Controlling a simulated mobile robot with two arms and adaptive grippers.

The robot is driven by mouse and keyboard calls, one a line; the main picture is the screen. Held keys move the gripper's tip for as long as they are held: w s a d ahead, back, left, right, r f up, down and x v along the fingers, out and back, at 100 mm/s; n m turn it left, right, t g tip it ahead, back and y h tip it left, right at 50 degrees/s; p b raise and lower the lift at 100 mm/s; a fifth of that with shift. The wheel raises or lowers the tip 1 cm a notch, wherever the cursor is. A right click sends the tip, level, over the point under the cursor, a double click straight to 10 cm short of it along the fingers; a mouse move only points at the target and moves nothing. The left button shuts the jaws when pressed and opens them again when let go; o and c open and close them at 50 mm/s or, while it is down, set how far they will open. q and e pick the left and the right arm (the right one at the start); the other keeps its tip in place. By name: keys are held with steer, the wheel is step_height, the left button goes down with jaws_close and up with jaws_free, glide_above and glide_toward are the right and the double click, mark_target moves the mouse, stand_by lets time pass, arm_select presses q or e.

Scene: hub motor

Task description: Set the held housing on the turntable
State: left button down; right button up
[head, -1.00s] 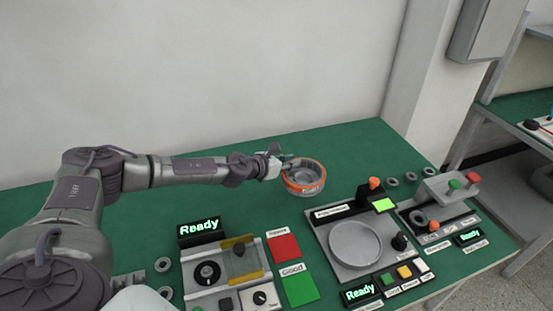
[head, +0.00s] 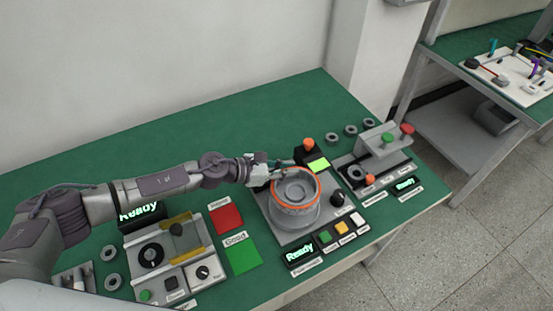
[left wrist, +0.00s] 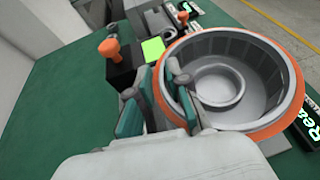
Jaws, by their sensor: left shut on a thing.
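The housing (head: 296,215) is a round grey open cup with an orange rim. In the head view it is over the turntable station, whose grey base plate (head: 268,214) shows around it. The turntable disc is hidden under the housing, so I cannot tell whether they touch. My left gripper (head: 277,173) is shut on the housing's rim at its far left side. In the left wrist view the fingers (left wrist: 160,95) grip the wall of the housing (left wrist: 262,122), one finger inside it. My right gripper is not in view.
An orange knob (head: 308,144) and lit green screen (head: 318,165) stand just behind the housing. A black knob (head: 337,199) is to its right, and a Ready display (head: 299,253) with buttons is in front. Red (head: 227,217) and green (head: 242,256) pads lie left.

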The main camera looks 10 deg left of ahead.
mark_target(287, 181)
arm_select(q)
steer(key=shift+f+b, duration=0.5)
steer(key=shift+f, duration=0.1)
steer(key=shift+f+b, duration=1.35)
steer(key=shift+f, duration=0.25)
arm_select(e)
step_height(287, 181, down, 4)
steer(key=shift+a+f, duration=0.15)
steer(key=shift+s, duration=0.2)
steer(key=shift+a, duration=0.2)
arm_select(q)
steer(key=shift+f+b, duration=0.55)
steer(key=shift+b, duration=0.1)
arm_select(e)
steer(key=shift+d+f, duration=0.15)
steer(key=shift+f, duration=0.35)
